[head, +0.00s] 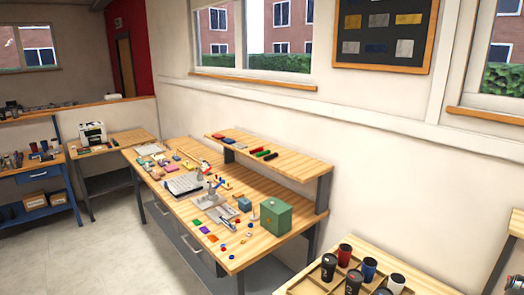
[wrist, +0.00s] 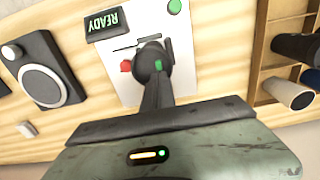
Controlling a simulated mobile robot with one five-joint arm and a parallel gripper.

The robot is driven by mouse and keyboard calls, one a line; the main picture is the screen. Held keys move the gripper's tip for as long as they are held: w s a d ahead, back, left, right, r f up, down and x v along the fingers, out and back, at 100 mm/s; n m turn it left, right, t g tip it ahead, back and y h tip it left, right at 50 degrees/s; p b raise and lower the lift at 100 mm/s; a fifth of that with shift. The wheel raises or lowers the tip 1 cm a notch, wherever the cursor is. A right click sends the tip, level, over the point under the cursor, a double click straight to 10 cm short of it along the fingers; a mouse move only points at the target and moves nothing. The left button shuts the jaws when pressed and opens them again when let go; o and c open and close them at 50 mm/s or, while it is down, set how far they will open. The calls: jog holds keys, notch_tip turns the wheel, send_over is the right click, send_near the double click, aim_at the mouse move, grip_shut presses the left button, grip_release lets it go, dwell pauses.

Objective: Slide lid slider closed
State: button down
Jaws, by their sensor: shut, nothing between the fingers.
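In the wrist view, the worn green body and dark bar of my gripper (wrist: 156,76) fill the bottom, and its narrow dark fingers are together and empty. The fingertips are over or against a dark rounded part (wrist: 142,58) on a white panel (wrist: 185,65); contact cannot be told. The panel carries thin black lines, a red spot (wrist: 126,66) and a green button (wrist: 174,6). A dark sign (wrist: 105,24) beside it reads READY. The lid slider cannot be singled out with certainty, as my fingers cover part of the panel. My gripper does not show in the head view.
In the wrist view, a dark box with a round dial (wrist: 42,68) lies at left and a wooden compartment tray (wrist: 262,75) with cups at right. The head view shows a cluttered workbench (head: 240,262), a green box (head: 276,218) and clear floor (head: 110,255) at left.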

notch_tip(320, 180, up, 5)
jog(key=p, duration=0.4)
jog(key=shift+r+p, duration=0.1)
jog(key=shift+p, duration=0.3)
